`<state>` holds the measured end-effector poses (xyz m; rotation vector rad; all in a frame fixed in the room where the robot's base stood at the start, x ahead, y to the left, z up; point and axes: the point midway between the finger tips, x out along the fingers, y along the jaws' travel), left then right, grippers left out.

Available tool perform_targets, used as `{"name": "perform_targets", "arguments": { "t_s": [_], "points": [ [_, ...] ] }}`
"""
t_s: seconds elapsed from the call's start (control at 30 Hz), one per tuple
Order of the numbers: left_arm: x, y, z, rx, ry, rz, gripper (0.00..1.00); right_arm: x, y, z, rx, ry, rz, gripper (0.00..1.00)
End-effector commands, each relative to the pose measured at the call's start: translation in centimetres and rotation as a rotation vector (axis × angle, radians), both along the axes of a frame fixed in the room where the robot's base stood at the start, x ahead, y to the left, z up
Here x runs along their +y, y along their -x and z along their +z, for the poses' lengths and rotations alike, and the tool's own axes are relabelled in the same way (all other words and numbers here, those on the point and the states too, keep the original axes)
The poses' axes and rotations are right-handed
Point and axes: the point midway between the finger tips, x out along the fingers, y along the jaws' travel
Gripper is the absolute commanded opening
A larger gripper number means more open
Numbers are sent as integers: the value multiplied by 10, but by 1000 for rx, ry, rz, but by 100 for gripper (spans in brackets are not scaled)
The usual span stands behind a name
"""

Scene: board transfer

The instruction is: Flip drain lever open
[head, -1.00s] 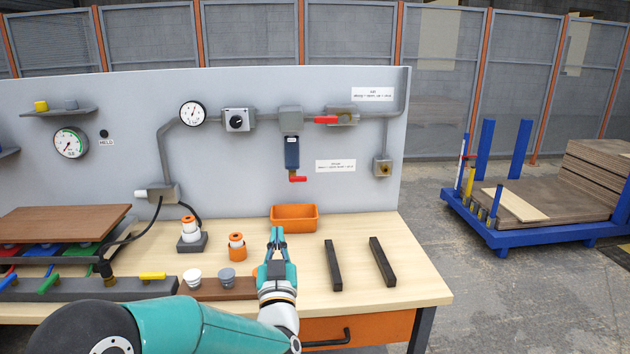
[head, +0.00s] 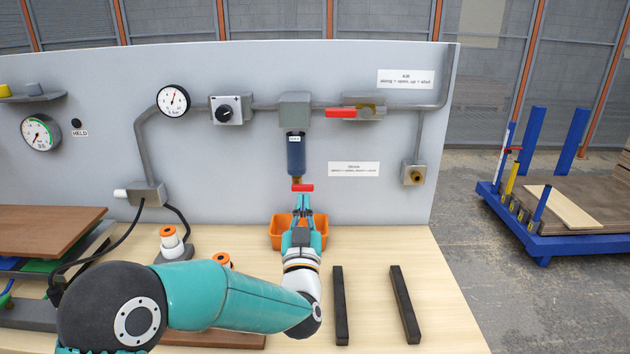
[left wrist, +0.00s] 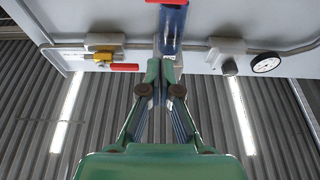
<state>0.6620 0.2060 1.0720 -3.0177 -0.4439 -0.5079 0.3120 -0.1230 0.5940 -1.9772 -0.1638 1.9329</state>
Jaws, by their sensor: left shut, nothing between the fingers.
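The red drain lever (head: 302,188) lies level below the blue filter bowl (head: 296,155) on the grey panel. My left gripper (head: 302,203) is shut and empty, its fingertips pointing up just under the lever in the head view. I cannot tell whether they touch it. In the left wrist view, which looks upward with the panel upside down, the gripper (left wrist: 161,68) shows its fingertips close together. The bowl (left wrist: 172,30) and the red lever (left wrist: 168,2) are at the top edge there. My right gripper is out of view.
An orange bin (head: 283,236) stands behind my left wrist on the bench. A second red lever (head: 341,113) sits on the pipe valve, up and right. A label (head: 353,169) is right of the bowl. Two dark bars (head: 340,305) lie on the bench. Panel space below the label is clear.

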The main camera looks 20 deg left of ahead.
Motion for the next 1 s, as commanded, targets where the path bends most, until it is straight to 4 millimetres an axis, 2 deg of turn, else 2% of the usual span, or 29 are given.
{"name": "perform_targets", "arguments": {
  "t_s": [0.47, 0.67, 1.0],
  "points": [
    [-6, -9, 3, 0, 0, -12, 0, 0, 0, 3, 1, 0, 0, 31],
    [1, -33, 13, -1, 0, -12, 0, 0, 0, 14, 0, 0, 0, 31],
    [18, -92, 34, 0, 0, -12, 0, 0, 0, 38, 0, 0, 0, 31]
  ]
}}
